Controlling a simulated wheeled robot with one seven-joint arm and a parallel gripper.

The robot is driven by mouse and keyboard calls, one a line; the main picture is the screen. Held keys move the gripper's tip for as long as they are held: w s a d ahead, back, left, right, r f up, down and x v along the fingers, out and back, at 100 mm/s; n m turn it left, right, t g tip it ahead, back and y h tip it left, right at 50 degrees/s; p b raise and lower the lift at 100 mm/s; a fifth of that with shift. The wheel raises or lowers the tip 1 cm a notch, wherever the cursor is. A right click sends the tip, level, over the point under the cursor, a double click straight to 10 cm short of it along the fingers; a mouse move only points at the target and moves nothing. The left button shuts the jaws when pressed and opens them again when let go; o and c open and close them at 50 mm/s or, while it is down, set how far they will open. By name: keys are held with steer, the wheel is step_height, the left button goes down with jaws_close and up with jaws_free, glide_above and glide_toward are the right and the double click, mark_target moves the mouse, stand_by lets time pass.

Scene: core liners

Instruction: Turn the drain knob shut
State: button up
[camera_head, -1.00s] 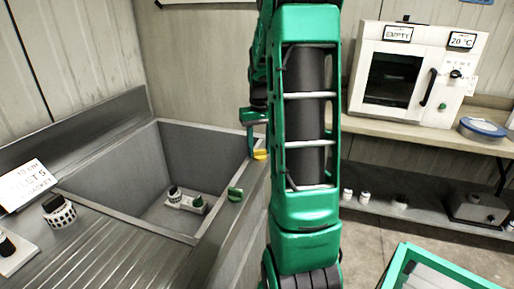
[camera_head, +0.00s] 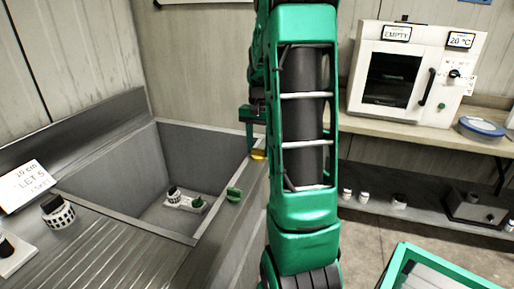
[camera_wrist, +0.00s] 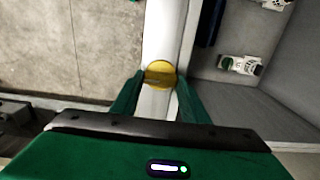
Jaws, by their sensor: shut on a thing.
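A yellow knob (camera_head: 258,154) sits on the sink's right rim; it also shows in the wrist view (camera_wrist: 160,70) as a round disc with a bar across it. My gripper (camera_head: 254,138) reaches down to it. In the wrist view my gripper (camera_wrist: 158,84) has its two green fingers on either side of the knob, shut on it. No label shows which knob is the drain's. My arm hides part of the rim.
The deep grey sink (camera_head: 132,164) holds a small white fixture (camera_head: 186,202) on its floor. A black-and-white dotted cylinder (camera_head: 57,212) and a sign (camera_head: 27,184) stand at left. A white oven (camera_head: 415,75) is on the right bench. A green-edged bin (camera_head: 400,265) is at lower right.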

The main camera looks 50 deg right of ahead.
steer(key=shift+w+a, duration=0.3)
steer(key=shift+a, duration=0.05)
steer(key=o, duration=1.1)
steer(key=shift+c, duration=0.2)
steer(key=shift+s+d, duration=0.1)
step_height(320, 180, up, 11)
steer(key=shift+f, duration=0.1)
